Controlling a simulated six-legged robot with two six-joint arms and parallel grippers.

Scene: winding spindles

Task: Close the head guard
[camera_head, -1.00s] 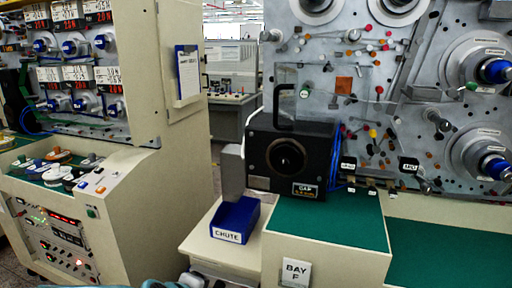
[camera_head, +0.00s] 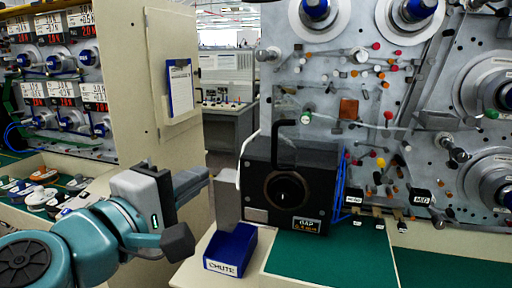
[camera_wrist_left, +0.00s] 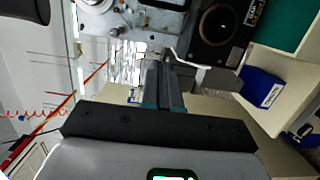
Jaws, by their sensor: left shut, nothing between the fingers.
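The head guard (camera_head: 303,103) looks like a clear panel standing raised above the black gap gauge box (camera_head: 287,187). A black handle (camera_head: 284,127) rises in front of it. My left gripper (camera_head: 203,178) is left of the box, shut and empty, apart from the guard and handle. In the left wrist view my shut fingers (camera_wrist_left: 163,82) point towards the machine, with part of the black box (camera_wrist_left: 217,27) beyond them. My right gripper is in neither view.
A grey plate (camera_head: 227,198) stands at the box's left side, close to my left fingertips. A blue CHUTE bin (camera_head: 231,250) sits below it. The green worktop (camera_head: 322,257) is clear in front. A tall cream cabinet (camera_head: 172,45) stands behind my left arm.

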